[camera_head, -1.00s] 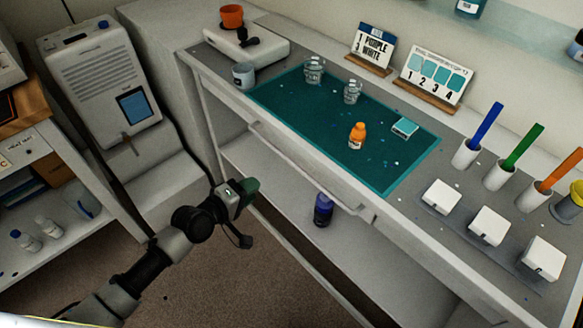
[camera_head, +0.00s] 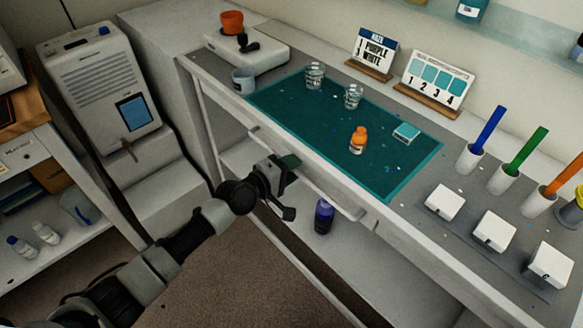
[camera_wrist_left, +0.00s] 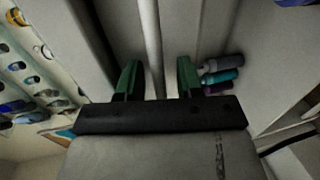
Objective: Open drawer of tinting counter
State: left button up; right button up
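The tinting counter (camera_head: 400,215) runs diagonally across the head view, with a drawer front below its top edge. The drawer looks shut. Its long pale bar handle (camera_head: 335,203) runs along the front and is partly hidden by my gripper. My left gripper (camera_head: 288,165) is at the handle, near its middle. In the left wrist view, the green fingertips (camera_wrist_left: 158,78) stand apart with the pale bar (camera_wrist_left: 151,45) between them. Gaps show on both sides of the bar, so the fingers do not appear closed on it. My right gripper is not in view.
A teal mat (camera_head: 300,115) on the counter carries clear cups and an orange bottle (camera_head: 358,140). A dark blue bottle (camera_head: 324,216) stands on the shelf below the drawer. White boxes (camera_head: 494,231) and coloured sticks in cups are at right. Floor is clear in front.

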pick_arm(q)
grip_shut()
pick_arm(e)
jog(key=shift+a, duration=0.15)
